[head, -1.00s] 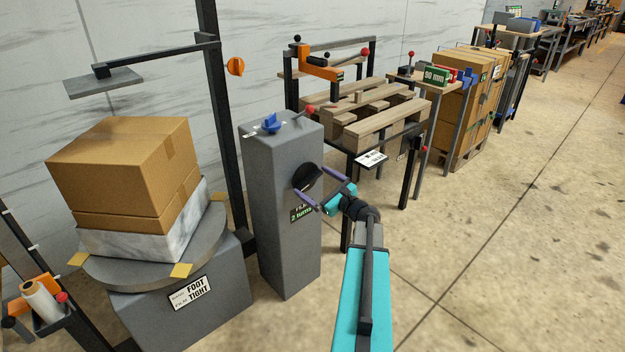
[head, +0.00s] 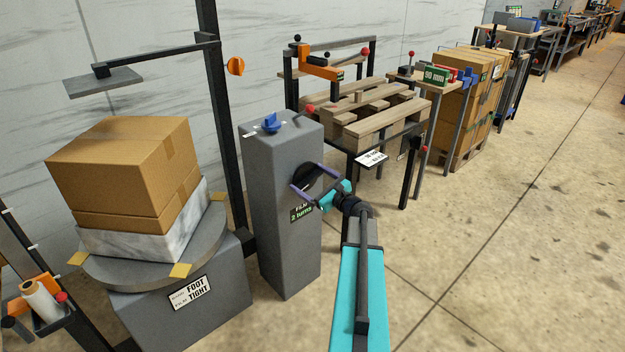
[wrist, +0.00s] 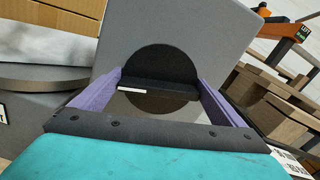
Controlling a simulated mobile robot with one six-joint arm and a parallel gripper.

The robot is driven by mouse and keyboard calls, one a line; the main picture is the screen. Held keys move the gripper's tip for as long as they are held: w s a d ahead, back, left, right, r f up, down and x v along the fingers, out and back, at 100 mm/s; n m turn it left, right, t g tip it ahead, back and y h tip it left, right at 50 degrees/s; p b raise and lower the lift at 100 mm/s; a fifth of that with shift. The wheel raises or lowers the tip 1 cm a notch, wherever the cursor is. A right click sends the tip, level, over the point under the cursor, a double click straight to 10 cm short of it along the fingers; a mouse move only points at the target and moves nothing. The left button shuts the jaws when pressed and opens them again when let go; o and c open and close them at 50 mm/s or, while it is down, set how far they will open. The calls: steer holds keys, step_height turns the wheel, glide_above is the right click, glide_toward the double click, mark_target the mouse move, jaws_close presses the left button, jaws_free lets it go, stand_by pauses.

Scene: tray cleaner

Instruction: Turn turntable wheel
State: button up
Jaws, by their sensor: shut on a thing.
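The turntable wheel (head: 314,176) is a black disc on the front of a grey pillar (head: 272,225). In the wrist view the wheel (wrist: 160,62) has a raised black bar across it with a white mark at its left end. My gripper (head: 306,178) is at the wheel, its purple fingers on either side of it. In the wrist view my gripper (wrist: 157,85) is shut on the bar's two ends. The round grey turntable (head: 130,272) at the left bears a marble-like block and a cardboard box (head: 120,165).
A blue knob (head: 271,123) sits on the pillar top. A black post (head: 222,130) stands behind. A pallet table (head: 375,120) with wooden slats stands to the right of the pillar. A film roll (head: 40,298) is at the lower left. Floor at right is clear.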

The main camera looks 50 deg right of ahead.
steer(key=shift+f, duration=0.15)
steer(key=shift+n+b, duration=0.6)
steer(key=shift+b, duration=0.25)
steer(key=shift+n+b, duration=0.3)
steer(key=o, duration=0.7)
steer(key=shift+o, duration=0.2)
